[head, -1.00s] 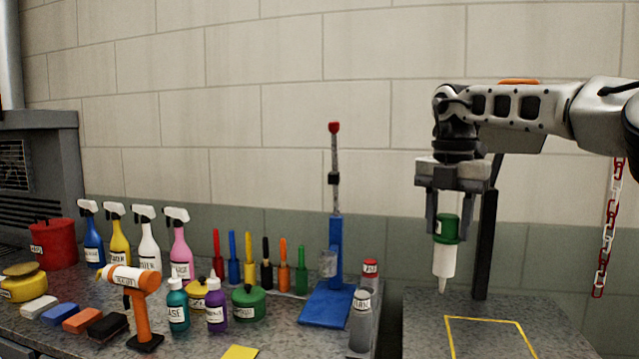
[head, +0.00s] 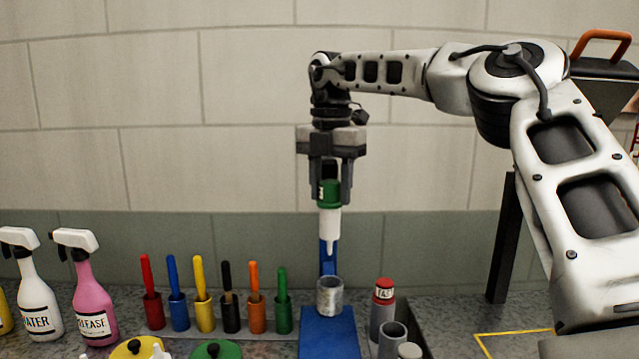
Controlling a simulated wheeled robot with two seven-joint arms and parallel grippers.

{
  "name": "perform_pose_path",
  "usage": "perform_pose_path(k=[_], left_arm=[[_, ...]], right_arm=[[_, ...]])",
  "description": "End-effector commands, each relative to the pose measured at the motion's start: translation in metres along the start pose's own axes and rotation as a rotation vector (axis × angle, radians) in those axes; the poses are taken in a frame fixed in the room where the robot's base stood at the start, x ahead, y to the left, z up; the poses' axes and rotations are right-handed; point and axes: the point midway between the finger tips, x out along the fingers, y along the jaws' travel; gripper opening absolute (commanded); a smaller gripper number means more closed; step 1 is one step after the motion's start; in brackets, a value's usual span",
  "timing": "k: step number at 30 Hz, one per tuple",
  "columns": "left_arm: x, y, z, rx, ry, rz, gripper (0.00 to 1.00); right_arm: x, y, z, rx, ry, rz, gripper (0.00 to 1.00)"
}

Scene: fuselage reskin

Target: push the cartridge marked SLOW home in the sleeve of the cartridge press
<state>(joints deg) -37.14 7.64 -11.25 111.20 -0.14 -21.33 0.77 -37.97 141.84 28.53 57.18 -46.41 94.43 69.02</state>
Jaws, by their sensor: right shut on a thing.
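My right gripper (head: 331,192) is shut on a cartridge (head: 329,222) with a green cap, a white body and a narrow tip. The cartridge hangs upright, tip down; its label is too small to read. The tip is just above the grey metal sleeve (head: 329,297) of the cartridge press (head: 328,336), apart from it and roughly in line with it. The press has a blue base; its post is mostly hidden behind the cartridge and my right gripper. My left gripper is not in view.
Right of the press, a red-capped cartridge (head: 383,291) stands in a holder beside an empty grey tube (head: 392,337). Several coloured-handled tools (head: 205,305) stand to the left. Spray bottles (head: 88,290) are further left. A yellow-outlined surface (head: 500,340) lies to the right.

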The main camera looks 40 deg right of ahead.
Motion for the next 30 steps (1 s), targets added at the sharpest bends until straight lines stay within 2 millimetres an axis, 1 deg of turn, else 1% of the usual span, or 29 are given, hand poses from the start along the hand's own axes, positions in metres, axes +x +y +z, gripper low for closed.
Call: perform_pose_path(k=[10,17,24,30], left_arm=[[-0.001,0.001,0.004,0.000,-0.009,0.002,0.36],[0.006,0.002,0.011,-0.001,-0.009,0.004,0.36],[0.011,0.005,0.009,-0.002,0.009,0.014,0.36],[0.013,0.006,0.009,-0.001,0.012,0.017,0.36]], right_arm=[[-0.002,0.000,0.003,-0.009,0.004,0.002,0.18],[0.015,0.000,0.003,-0.011,0.006,0.003,0.18],[0.038,0.000,0.002,-0.011,0.006,0.003,0.18],[0.048,0.000,0.003,-0.010,0.005,0.002,0.18]])
